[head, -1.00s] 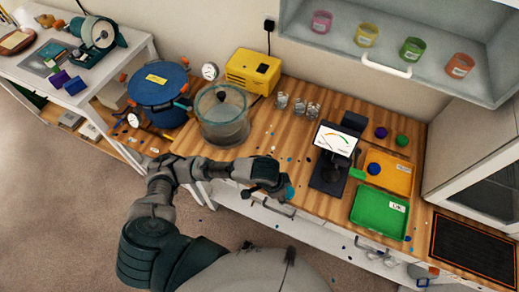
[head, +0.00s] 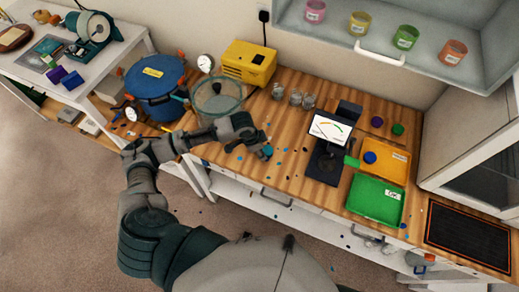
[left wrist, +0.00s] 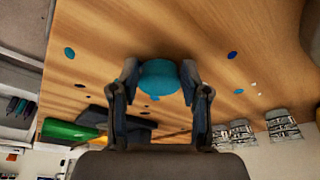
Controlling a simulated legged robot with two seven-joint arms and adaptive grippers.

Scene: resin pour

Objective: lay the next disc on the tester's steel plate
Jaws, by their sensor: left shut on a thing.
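My left gripper (left wrist: 160,82) is shut on a teal disc (left wrist: 160,78), held between its two fingertips. In the head view the gripper (head: 257,148) and the teal disc (head: 267,151) are above the wooden bench, left of the tester and apart from it. A blue disc (head: 370,158) lies in the orange tray (head: 397,164), right of the tester. My right gripper is not in view.
A green tray (head: 375,200) lies in front of the orange one. Purple (head: 377,121) and green (head: 397,129) pieces sit behind. Several small glasses (head: 295,97) and a clear vessel (head: 217,103) stand near the gripper. Small coloured specks dot the bench (head: 290,180).

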